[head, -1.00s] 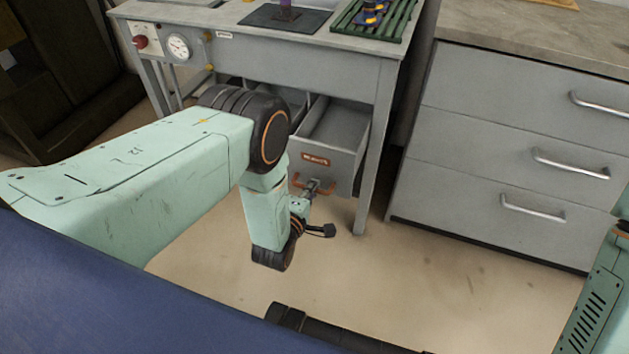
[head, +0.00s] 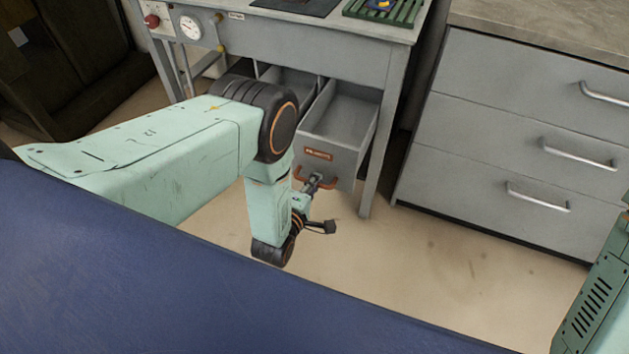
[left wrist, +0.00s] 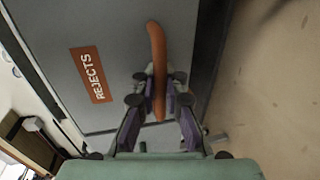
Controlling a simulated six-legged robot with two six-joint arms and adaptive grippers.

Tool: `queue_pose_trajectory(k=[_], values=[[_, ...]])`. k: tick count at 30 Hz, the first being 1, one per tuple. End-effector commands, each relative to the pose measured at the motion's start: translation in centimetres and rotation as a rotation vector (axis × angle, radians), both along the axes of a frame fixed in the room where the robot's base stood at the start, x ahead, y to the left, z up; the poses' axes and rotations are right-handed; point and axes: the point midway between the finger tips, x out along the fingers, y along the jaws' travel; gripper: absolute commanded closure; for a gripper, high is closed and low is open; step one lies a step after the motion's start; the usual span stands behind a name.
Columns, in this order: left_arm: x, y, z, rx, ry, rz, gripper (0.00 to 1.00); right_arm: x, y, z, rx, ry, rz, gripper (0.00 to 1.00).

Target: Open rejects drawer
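The rejects drawer (head: 338,156) is a grey drawer under the workbench, pulled well out, with its empty-looking inside showing. Its front bears an orange REJECTS label (left wrist: 91,75), read clearly in the left wrist view. An orange-brown bar handle (left wrist: 157,60) is on the drawer front. My left gripper (head: 312,183) is at the handle; in the left wrist view its fingers (left wrist: 160,88) are closed around the bar from both sides. My right gripper is out of view; only part of my right arm shows at the right edge.
The grey workbench (head: 300,32) carries a dark mat and a green rack (head: 385,12). A second drawer compartment (head: 288,82) is left of the rejects drawer. A grey cabinet (head: 520,120) with metal handles stands right. The floor (head: 400,265) in front is clear.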

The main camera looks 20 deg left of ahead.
Motion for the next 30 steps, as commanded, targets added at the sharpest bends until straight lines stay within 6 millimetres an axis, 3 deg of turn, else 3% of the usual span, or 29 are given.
queue_pose_trajectory(k=[4,13,17,30], values=[[0.0,0.1,0.2,0.000,-0.005,0.002,0.80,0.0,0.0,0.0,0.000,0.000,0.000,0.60],[-0.2,0.0,0.0,0.000,0.000,0.001,0.80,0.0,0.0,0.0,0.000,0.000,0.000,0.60],[-1.1,0.0,0.2,0.000,0.001,0.000,0.80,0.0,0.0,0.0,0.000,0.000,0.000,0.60],[-9.2,0.3,1.9,0.000,0.002,0.001,0.80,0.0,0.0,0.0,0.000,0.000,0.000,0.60]])
